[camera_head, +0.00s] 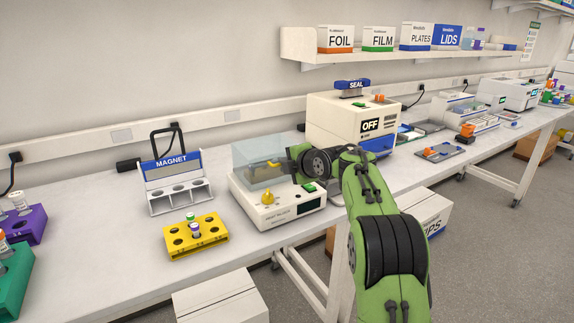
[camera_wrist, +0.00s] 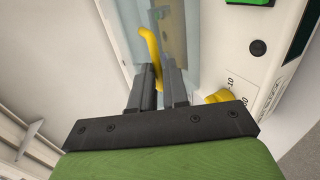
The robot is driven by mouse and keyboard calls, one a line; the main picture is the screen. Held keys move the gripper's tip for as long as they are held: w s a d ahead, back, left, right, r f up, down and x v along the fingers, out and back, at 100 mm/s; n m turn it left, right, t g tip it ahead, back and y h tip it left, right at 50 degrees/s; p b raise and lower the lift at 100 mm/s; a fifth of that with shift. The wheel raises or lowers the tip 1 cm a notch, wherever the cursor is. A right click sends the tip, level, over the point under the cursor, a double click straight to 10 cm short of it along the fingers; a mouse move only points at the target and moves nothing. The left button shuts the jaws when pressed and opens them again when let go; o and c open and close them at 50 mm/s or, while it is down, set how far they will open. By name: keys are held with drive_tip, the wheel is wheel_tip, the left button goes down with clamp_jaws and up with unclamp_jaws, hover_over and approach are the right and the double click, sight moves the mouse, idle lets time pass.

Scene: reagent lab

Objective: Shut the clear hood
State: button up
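The clear hood (camera_head: 256,158) is a see-through box over the left part of a white bench device (camera_head: 292,213). It looks low over the device; whether it rests fully down I cannot tell. It also shows as a bluish pane in the wrist view (camera_wrist: 122,25). Its curved yellow handle (camera_wrist: 147,43) runs down between my fingers. My gripper (camera_wrist: 163,75) has its two dark fingers close together on either side of the handle, with yellow filling the narrow gap. In the head view my gripper (camera_head: 288,163) is at the hood's right side, partly hidden by my wrist.
A yellow knob (camera_head: 267,197) is on the device's front. A yellow tube rack (camera_head: 196,238) and a magnet stand (camera_head: 178,188) are to the left. A white sealer marked OFF (camera_head: 340,119) stands close behind my arm. Bare bench (camera_head: 110,245) lies farther left.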

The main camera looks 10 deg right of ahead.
drive_tip(key=o, duration=0.4)
drive_tip(key=shift+s+d+f+g, duration=0.1)
drive_tip(key=shift+s+f+g, duration=0.1)
drive_tip(key=shift+f, duration=0.4)
drive_tip(key=shift+s+d+f+g, duration=0.1)
drive_tip(key=shift+s+f, duration=0.05)
drive_tip(key=shift+f, duration=0.4)
drive_tip(key=shift+o, duration=0.2)
drive_tip(key=shift+a, duration=0.1)
drive_tip(key=shift+r, duration=0.1)
drive_tip(key=v, duration=1.6)
drive_tip(key=shift+r, duration=0.3)
drive_tip(key=shift+a, duration=0.1)
